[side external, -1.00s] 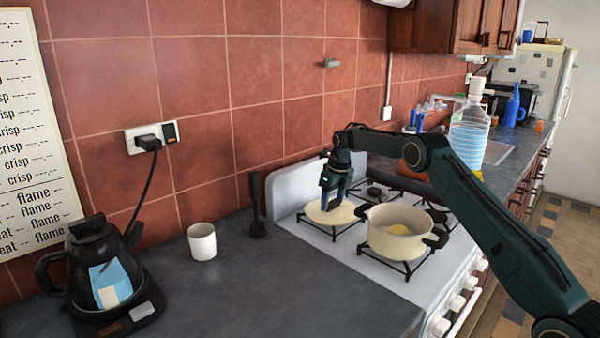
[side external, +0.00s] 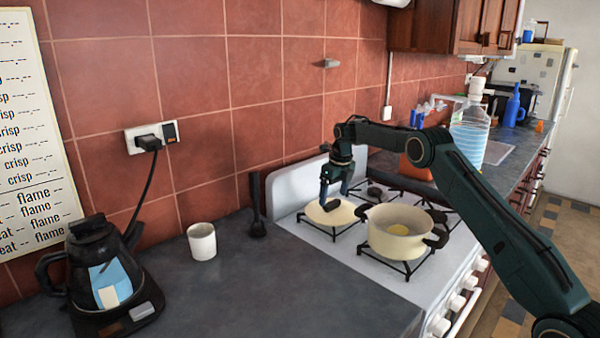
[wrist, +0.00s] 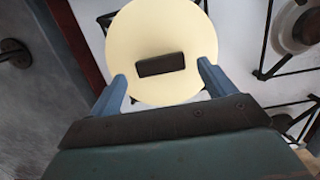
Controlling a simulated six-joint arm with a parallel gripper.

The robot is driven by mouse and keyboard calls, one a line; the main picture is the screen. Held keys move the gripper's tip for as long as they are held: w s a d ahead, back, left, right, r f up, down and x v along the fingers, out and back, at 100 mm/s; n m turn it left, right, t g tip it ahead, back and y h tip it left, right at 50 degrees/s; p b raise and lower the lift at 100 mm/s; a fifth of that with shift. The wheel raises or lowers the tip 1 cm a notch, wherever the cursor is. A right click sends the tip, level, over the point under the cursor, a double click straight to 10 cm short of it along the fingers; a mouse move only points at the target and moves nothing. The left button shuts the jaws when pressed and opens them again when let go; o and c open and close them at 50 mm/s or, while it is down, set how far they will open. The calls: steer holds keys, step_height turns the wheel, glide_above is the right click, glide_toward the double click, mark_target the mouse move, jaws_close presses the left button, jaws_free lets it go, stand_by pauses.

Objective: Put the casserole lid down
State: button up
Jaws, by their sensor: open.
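The cream casserole lid (side external: 325,214) lies flat on the back left burner grate of the stove. In the wrist view the lid (wrist: 160,30) shows as a pale disc, with its dark handle (wrist: 161,64) in the middle. My gripper (side external: 338,199) is just above the lid and open; in the wrist view its two fingers (wrist: 163,84) stand apart, on either side of the handle and clear of it. The cream casserole pot (side external: 393,250) stands uncovered on the front left burner, with something yellow (side external: 398,230) inside.
A white mug (side external: 202,242) and a black kettle (side external: 100,275) stand on the left counter. A black utensil (side external: 257,205) leans at the wall by the stove. A water bottle (side external: 469,135) stands beyond the stove. The counter's middle is clear.

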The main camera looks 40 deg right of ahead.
mark_target(336, 213)
step_height(336, 213, up, 10)
steer(key=s, duration=0.1)
steer(key=shift+s+f, duration=0.2)
steer(key=shift+s, duration=0.05)
steer(key=shift+a+r, duration=0.1)
stand_by(0.5)
steer(key=s+a+r+n+t, duration=0.2)
steer(key=s+a+r+n, duration=1.45)
steer(key=s+n, duration=0.25)
steer(key=s+a+f+n, duration=0.2)
steer(key=s+n, duration=0.3)
steer(key=s, duration=0.3)
steer(key=s+a+f+n+t, duration=0.1)
steer(key=s+a+f+n, duration=0.2)
steer(key=s+n, duration=0.3)
steer(key=s+a+f+n, duration=0.2)
steer(key=s+f+n, duration=0.2)
steer(key=s, duration=0.6)
steer(key=shift+a+n+t, duration=0.15)
steer(key=shift+n+t, duration=0.25)
steer(key=shift+n, duration=0.6)
